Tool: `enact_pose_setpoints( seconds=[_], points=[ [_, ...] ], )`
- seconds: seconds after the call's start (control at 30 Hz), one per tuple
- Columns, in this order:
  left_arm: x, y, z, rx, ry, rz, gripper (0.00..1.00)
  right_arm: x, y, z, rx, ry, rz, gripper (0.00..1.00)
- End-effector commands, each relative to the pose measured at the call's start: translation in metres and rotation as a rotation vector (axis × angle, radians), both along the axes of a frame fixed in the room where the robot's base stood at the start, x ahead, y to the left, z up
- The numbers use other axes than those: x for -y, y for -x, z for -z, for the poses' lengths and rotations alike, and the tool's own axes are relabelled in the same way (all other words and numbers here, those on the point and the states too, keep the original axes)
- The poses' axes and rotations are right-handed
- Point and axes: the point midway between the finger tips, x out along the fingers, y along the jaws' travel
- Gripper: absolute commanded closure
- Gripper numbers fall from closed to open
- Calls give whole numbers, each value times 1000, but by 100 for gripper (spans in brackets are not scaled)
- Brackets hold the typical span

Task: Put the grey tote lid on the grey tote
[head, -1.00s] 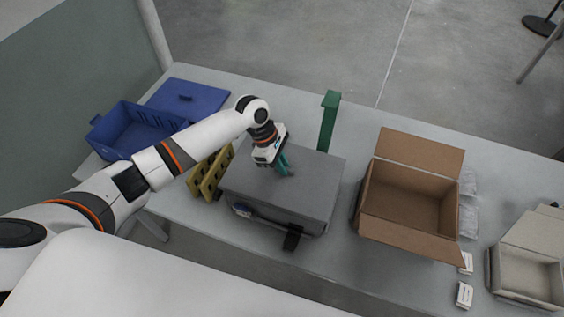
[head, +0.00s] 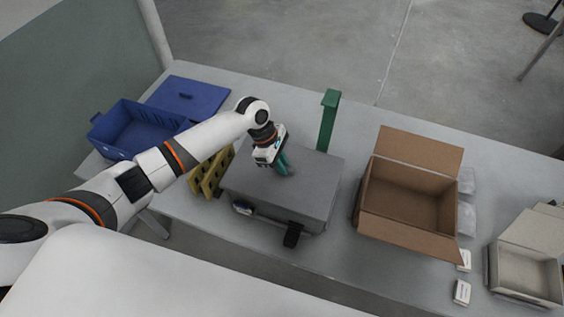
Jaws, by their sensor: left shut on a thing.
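The grey tote lid (head: 310,187) is a flat grey panel lying level over the grey tote (head: 270,221), covering its opening. I cannot tell whether it rests fully on the rim. The tote stands on the table, with a black latch on its front side. My left gripper (head: 286,169) points down at the middle of the lid, with teal fingers shut on the lid; the grip point itself is hard to make out. My right gripper is not in view.
A blue crate (head: 104,139) and its blue lid (head: 204,97) are at the left. A yellow holed block (head: 207,182) is close beside the tote. A green post (head: 328,122) stands behind it. An open cardboard box (head: 372,228) and a beige box (head: 494,276) are to the right.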

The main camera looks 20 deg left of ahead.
Motion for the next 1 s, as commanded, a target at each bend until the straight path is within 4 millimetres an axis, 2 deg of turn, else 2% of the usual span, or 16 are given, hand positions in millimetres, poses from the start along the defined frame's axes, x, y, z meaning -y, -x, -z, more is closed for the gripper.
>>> enact_pose_setpoints(
  seconds=[0.97, 1.0],
  points=[
    [1, 0, 3, 1, 1, 1, 100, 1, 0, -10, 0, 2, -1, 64],
    [1, 0, 3, 1, 1, 1, 86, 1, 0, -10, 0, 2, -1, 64]
  ],
)
